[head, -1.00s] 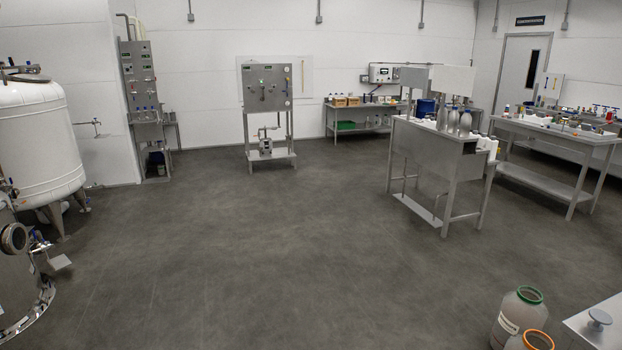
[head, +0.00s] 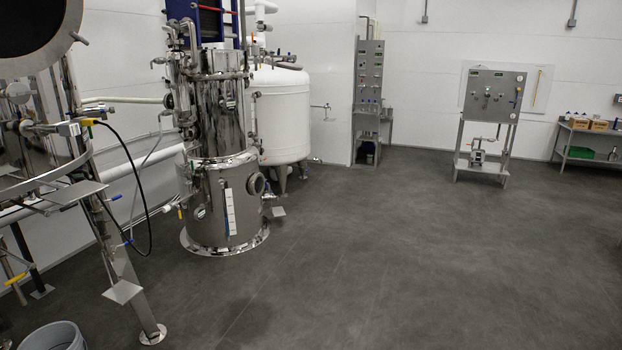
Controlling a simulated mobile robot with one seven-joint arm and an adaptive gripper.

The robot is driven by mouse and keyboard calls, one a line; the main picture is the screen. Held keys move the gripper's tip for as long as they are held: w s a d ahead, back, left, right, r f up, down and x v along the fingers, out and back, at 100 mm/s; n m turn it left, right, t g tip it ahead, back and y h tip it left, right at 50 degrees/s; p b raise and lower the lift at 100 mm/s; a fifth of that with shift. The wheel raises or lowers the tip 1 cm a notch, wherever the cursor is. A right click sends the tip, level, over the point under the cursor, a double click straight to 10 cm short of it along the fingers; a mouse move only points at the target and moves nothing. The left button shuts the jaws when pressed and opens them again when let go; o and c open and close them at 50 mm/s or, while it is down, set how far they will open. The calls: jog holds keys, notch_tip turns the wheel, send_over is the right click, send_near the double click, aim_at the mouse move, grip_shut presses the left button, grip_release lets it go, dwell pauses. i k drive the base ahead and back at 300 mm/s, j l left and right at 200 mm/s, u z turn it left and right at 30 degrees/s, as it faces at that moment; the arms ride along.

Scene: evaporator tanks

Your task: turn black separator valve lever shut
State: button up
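My gripper is not in view. I cannot make out a black valve lever for certain. A tall polished steel vessel (head: 218,195) with a sight port and a white level strip (head: 230,211) stands left of centre, with pipes and small valves around its top. A large steel tank (head: 40,150) on legs is cut off by the left edge. Its fittings include a valve with a yellow part (head: 88,122) and a dangling black cable (head: 148,215). Small blue handles (head: 116,197) show near its leg. Which of these is the separator is unclear.
A white tank (head: 282,115) stands behind the steel vessel. A grey bucket (head: 54,337) is at the bottom left. A control panel on a stand (head: 490,100) and an instrument rack (head: 368,95) are at the back. The floor (head: 420,260) at centre and right is clear.

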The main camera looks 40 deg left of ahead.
aim_at(47, 213)
jog(key=u, duration=2.55)
jog(key=i+z, duration=0.3)
jog(key=i, duration=2.75)
jog(key=i+u, duration=0.25)
jog(key=u, duration=0.2)
jog(key=i+l+u, duration=0.1)
jog(key=u, duration=0.3)
jog(key=i+l+u, duration=0.1)
jog(key=u, duration=0.35)
